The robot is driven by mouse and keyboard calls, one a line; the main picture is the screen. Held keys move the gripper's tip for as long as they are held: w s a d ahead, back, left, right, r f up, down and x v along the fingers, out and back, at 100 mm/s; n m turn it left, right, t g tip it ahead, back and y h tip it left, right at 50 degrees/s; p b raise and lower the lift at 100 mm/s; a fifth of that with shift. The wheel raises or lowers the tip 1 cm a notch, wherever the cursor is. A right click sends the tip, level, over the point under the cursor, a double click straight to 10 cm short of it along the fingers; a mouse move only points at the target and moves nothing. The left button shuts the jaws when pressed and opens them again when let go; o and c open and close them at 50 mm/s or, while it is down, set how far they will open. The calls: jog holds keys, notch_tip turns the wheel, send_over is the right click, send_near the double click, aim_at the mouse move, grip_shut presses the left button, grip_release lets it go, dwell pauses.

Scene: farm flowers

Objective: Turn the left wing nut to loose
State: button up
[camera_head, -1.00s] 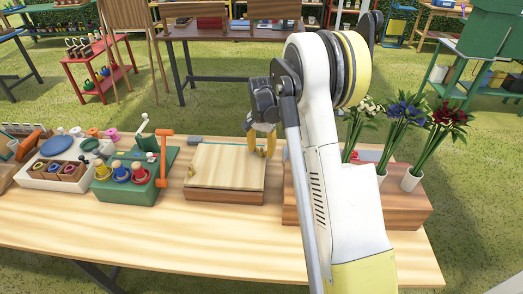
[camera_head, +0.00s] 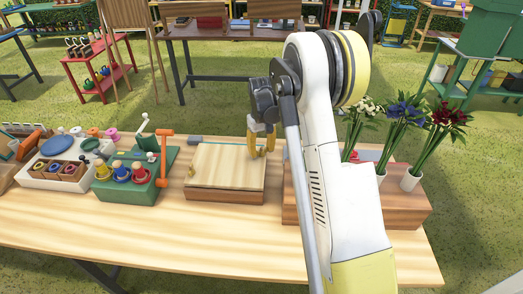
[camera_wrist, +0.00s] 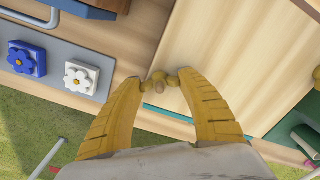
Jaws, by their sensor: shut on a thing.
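The wooden press (camera_head: 225,168) is a pale board on a darker base in the middle of the table. A brass-coloured wing nut (camera_wrist: 160,86) shows at the board's edge in the wrist view. The yellow fingertips of my gripper (camera_wrist: 161,79) are closed around it, one on each side. In the head view my gripper (camera_head: 261,148) points down at the press's far right corner, where its fingers hide the nut. A small brass-coloured piece (camera_head: 191,171) shows at the press's left edge; it is too small to make out fully.
A green stand with coloured knobs (camera_head: 130,190) and an orange lever stand left of the press. White vases with flowers (camera_head: 411,180) stand on a wooden block to the right. Stamps with blue and white flowers (camera_wrist: 82,73) lie near my gripper. The table's front is clear.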

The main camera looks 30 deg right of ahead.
jog(key=n, duration=1.4)
jog(key=shift+n, duration=0.3)
jog(key=n, duration=0.3)
jog(key=shift+n, duration=0.3)
jog(key=n, duration=0.3)
jog(key=shift+n, duration=0.3)
jog(key=n, duration=0.3)
jog(key=shift+n, duration=2.2)
